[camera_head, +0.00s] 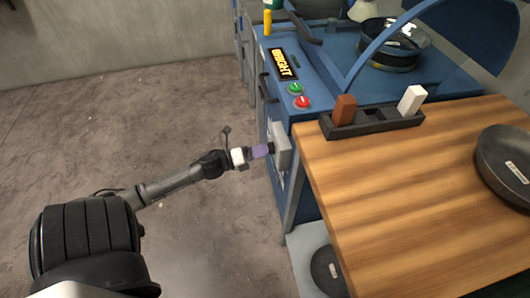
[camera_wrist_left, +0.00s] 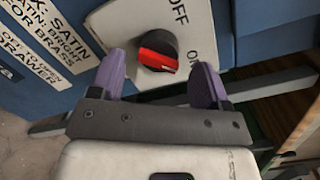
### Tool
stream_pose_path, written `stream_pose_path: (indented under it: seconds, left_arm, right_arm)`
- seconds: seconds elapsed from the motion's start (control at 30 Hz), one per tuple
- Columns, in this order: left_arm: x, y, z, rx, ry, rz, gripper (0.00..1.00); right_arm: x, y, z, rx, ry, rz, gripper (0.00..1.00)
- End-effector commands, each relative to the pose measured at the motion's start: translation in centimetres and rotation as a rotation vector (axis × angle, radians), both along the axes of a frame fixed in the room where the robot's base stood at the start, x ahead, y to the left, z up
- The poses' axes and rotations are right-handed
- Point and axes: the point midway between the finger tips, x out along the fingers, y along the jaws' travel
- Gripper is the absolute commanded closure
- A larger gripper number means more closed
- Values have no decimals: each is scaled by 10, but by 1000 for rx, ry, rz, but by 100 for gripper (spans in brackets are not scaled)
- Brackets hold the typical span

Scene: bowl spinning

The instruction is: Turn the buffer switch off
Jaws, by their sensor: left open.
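The buffer switch is a round black knob (camera_wrist_left: 160,42) with a red bar, on a light grey box marked OFF and ON. Its red bar slants down to the right, with its right end nearer the ON lettering. In the head view the grey switch box (camera_head: 280,145) is on the blue machine's side, and the knob is hidden. My left gripper (camera_head: 268,150) is at the box's face. In the left wrist view its purple fingers (camera_wrist_left: 160,76) are open, one on each side of the knob, with gaps visible. My right gripper is not in view.
A wooden table (camera_head: 430,190) stands just right of the switch box, carrying a dark holder (camera_head: 370,124) with brown and white blocks, and a pan (camera_head: 505,165). Green (camera_head: 295,88) and red (camera_head: 303,102) buttons are above. Open floor (camera_head: 90,120) lies to the left.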

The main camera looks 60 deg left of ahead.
Motion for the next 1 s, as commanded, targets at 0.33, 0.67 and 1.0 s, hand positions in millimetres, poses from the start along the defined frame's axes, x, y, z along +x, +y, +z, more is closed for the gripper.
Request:
stream_pose_path:
  seconds: [0.33, 0.67, 1.0]
  left_arm:
    - [21, -3, 0, -1, 0, 0, 30]
    - [21, -3, 0, -1, 1, 1, 35]
    - [21, -4, 0, -1, 0, 0, 67]
  right_arm:
    - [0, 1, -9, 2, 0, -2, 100]
    - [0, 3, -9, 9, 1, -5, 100]
    - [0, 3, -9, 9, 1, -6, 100]
